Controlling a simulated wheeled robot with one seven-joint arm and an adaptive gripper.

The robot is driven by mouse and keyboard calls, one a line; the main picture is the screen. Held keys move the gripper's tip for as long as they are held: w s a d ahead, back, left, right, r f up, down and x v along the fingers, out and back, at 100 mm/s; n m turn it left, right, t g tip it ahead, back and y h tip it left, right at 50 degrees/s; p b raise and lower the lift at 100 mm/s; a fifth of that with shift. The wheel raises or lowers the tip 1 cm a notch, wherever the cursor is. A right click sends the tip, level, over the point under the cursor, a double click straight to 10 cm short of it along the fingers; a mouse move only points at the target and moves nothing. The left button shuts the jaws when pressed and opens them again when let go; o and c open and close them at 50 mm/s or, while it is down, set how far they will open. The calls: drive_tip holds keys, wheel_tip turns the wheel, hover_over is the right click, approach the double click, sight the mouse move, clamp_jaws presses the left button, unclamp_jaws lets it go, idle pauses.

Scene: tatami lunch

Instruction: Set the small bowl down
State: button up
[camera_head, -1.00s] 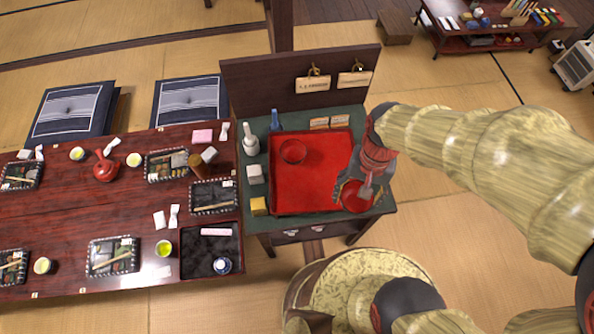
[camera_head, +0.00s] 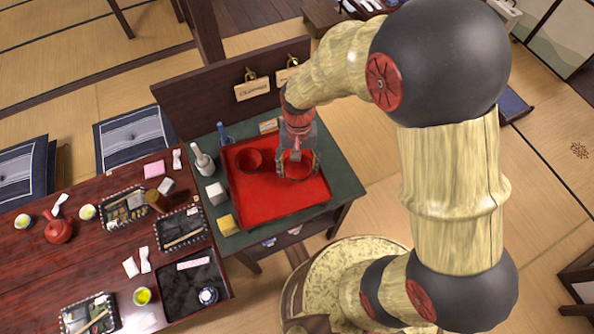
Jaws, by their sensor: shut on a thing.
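My gripper (camera_head: 298,163) points down over the right part of the red tray (camera_head: 262,207). It is shut on a small red bowl (camera_head: 296,171), whose rim shows between the fingers. I cannot tell whether this bowl touches the tray or hangs just above it. A second red bowl (camera_head: 249,160) stands upright on the tray, left of my gripper and apart from it.
The tray lies on a green-topped side table (camera_head: 343,188) with a dark back board. The tray's front is clear. A set dining table (camera_head: 85,256) adjoins at left.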

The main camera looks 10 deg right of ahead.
drive_tip(key=shift+w+f+b, duration=0.15)
drive_tip(key=shift+f+b, duration=0.05)
drive_tip(key=shift+f, duration=0.75)
drive_tip(key=shift+w+f+b, duration=0.15)
drive_tip(key=shift+f+b, duration=0.05)
drive_tip(key=shift+f, duration=0.7)
drive_tip(key=shift+f, duration=0.2)
drive_tip(key=o, duration=1.2)
drive_tip(key=shift+c, duration=0.2)
drive_tip(key=shift+r, duration=0.1)
wheel_tip(320, 180, up, 12)
drive_tip(key=w+p, duration=0.2)
drive_tip(key=p, duration=0.1)
wheel_tip(320, 180, up, 15)
drive_tip(key=n+t, duration=0.1)
drive_tip(key=t, duration=0.3)
hover_over(297, 170)
drive_tip(key=s+d, duration=0.3)
drive_tip(key=d, duration=0.4)
drive_tip(key=s+d+r+n+t, duration=0.1)
drive_tip(key=s+d+r+t, duration=0.2)
drive_tip(key=s+d+r, duration=0.2)
drive_tip(key=s+r, duration=0.2)
drive_tip(key=s, duration=0.2)
drive_tip(key=shift+r, duration=0.15)
